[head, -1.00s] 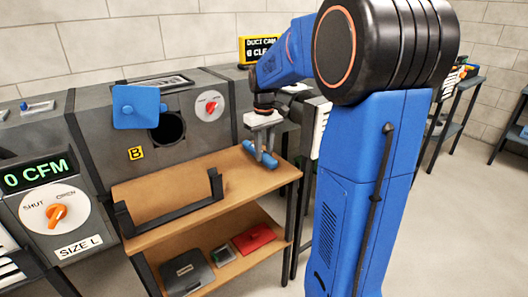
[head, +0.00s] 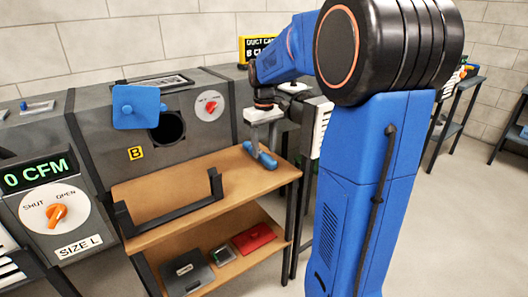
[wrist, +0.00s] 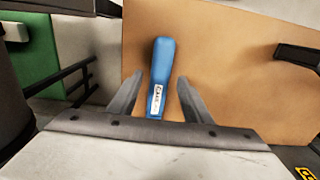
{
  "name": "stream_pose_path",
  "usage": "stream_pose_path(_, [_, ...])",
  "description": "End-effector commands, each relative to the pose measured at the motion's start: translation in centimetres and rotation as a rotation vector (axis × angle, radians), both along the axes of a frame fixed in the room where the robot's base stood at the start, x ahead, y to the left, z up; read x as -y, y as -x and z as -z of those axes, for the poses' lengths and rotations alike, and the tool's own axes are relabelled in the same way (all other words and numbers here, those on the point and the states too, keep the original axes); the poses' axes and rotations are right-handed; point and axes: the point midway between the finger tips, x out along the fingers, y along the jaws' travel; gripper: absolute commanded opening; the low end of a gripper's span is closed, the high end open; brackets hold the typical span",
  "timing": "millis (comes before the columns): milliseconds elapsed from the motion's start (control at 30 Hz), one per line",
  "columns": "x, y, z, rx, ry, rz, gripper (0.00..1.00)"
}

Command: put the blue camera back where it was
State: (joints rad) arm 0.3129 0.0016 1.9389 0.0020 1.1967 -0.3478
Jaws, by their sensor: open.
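The blue camera (head: 264,159) lies on the wooden top shelf (head: 205,205), near its right end. In the wrist view it is a blue bar (wrist: 161,78) with a white label, and its near end lies between the two fingers. My gripper (head: 258,150) is just above the shelf at the camera. In the wrist view the gripper (wrist: 158,98) is open, with a gap on each side of the camera. Whether the fingers touch the shelf cannot be told.
A black cradle (head: 170,205) stands on the shelf to the left. Behind it is a grey duct box with a round opening (head: 168,128) and a blue cover (head: 138,107). The lower shelf holds a grey case (head: 186,272) and a red item (head: 254,237).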

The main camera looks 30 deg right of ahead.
Motion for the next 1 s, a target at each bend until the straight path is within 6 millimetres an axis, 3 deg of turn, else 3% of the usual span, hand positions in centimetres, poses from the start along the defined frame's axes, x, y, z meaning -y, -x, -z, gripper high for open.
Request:
stream_pose_path(300, [0.0,0.0,-6.3,0.003,0.001,0.0,0.45])
stream_pose_path(500, [0.0,0.0,-9.0,0.002,0.001,0.0,0.45])
stream_pose_path(833, [-0.2,0.2,-10.4,0.003,0.001,0.0,0.45])
stream_pose_path(1000, [-2.1,2.4,-10.4,0.033,0.01,-0.001,0.45])
